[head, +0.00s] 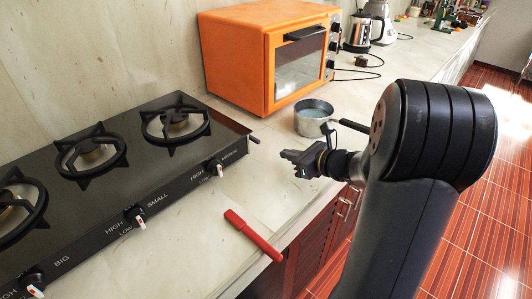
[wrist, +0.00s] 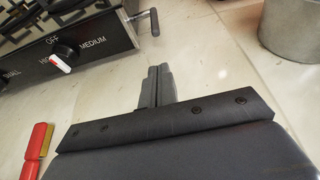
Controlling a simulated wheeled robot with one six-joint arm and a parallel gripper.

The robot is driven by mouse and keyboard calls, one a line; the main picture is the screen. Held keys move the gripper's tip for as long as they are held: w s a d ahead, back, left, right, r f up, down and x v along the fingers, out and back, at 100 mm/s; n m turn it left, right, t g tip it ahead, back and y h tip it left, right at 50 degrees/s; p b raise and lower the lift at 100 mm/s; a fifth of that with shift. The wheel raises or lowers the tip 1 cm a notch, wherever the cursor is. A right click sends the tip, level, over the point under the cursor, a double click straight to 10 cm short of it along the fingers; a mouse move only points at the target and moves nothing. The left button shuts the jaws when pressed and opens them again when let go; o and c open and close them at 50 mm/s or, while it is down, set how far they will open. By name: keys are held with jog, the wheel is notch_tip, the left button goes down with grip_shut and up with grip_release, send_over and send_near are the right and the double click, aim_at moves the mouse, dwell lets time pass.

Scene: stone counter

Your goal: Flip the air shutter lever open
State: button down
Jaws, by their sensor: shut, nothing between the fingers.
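A black gas stove (head: 190,180) stands on the counter at the left. A small dark lever (head: 254,139) sticks out from its right end, near the back right corner. I take this to be the air shutter lever; it also shows at the top of the wrist view (wrist: 154,22), where its rounded tip is turned upward in the picture. My gripper (head: 286,158) is to the right of the lever, apart from it, above the counter. In the wrist view its fingers (wrist: 158,72) are together and empty, pointing toward the stove's end, with a gap to the lever.
A grey metal pot (head: 312,117) with a dark handle stands just behind my gripper. An orange oven (head: 232,65) stands behind the stove. The nearest stove knob (head: 215,167) faces front. Counter beside the lever is clear.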

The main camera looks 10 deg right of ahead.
aim_at(265, 156)
jog(key=shift+d, duration=0.1)
jog(key=shift+w, duration=0.1)
jog(key=x, duration=1)
jog(key=shift+r, duration=0.15)
dwell(0.3)
